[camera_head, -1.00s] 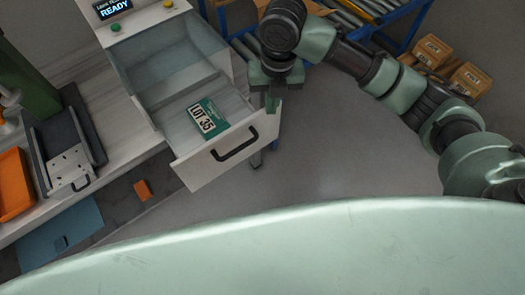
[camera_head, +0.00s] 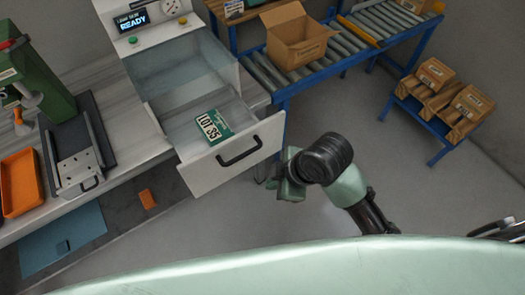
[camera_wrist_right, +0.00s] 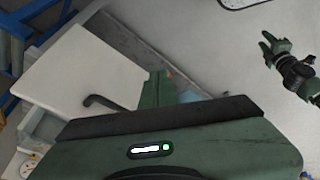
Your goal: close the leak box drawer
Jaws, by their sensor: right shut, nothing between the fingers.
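The leak box drawer (camera_head: 205,178) stands pulled out below the white leak box (camera_head: 150,38). Its white front has a black handle (camera_head: 238,151). A green LOT 35 card (camera_head: 213,126) lies inside. My right gripper (camera_head: 284,178) is shut and empty, beside the right end of the drawer front, apart from the handle. In the right wrist view, its fingers (camera_wrist_right: 157,90) show in front of the drawer front (camera_wrist_right: 85,65) and beside the handle (camera_wrist_right: 104,103). My left gripper (camera_wrist_right: 268,46) shows at the right of that view, fingers spread, over the floor.
A roller conveyor (camera_head: 345,45) with an open cardboard box (camera_head: 296,40) stands behind. A blue rack (camera_head: 425,118) with small boxes is at right. An orange tray (camera_head: 20,183) and grey fixture (camera_head: 75,160) sit on the left bench. The floor in front of the drawer is clear.

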